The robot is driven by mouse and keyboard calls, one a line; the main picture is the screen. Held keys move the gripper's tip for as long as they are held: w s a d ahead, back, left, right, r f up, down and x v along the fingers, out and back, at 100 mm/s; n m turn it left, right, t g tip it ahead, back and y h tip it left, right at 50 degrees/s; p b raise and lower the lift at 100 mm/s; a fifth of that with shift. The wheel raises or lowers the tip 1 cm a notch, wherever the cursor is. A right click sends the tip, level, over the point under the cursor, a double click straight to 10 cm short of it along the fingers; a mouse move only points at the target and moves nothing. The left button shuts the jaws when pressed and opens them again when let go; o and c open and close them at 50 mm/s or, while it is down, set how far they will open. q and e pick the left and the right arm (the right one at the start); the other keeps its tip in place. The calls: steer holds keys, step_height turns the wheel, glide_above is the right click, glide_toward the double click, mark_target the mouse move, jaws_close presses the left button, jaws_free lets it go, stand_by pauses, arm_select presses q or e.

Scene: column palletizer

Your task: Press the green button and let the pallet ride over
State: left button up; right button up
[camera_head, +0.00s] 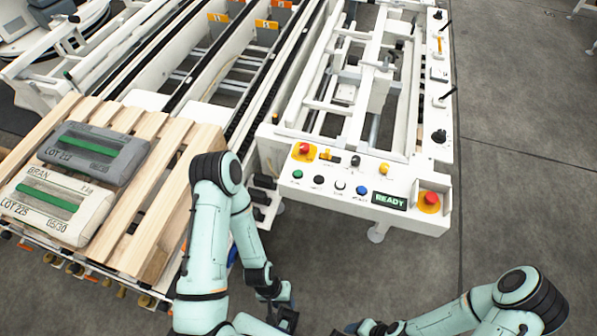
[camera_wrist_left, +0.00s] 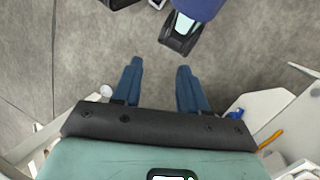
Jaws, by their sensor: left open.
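The green button (camera_head: 298,174) is at the left end of a row of small buttons on the white control panel (camera_head: 330,190). A display reading READY (camera_head: 389,201) is lit at the right. The wooden pallet (camera_head: 150,190) rests on the conveyor at the left with a grey bag (camera_head: 93,152) and a white bag (camera_head: 50,207) on it. My left gripper (camera_head: 284,308) is low in front of the panel, apart from it; its open, empty fingers show in the left wrist view (camera_wrist_left: 159,72) over bare floor. My right gripper (camera_head: 365,328) is at the bottom edge, mostly cut off.
Red emergency stops sit on yellow plates at the panel's right corner (camera_head: 429,200) and upper left (camera_head: 304,151). Black, white, blue and yellow buttons are close to the green one. White conveyor frames (camera_head: 230,60) fill the back. The grey floor (camera_head: 530,150) at the right is clear.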

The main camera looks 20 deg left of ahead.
arm_select(q)
jaws_close()
stand_by(1.9)
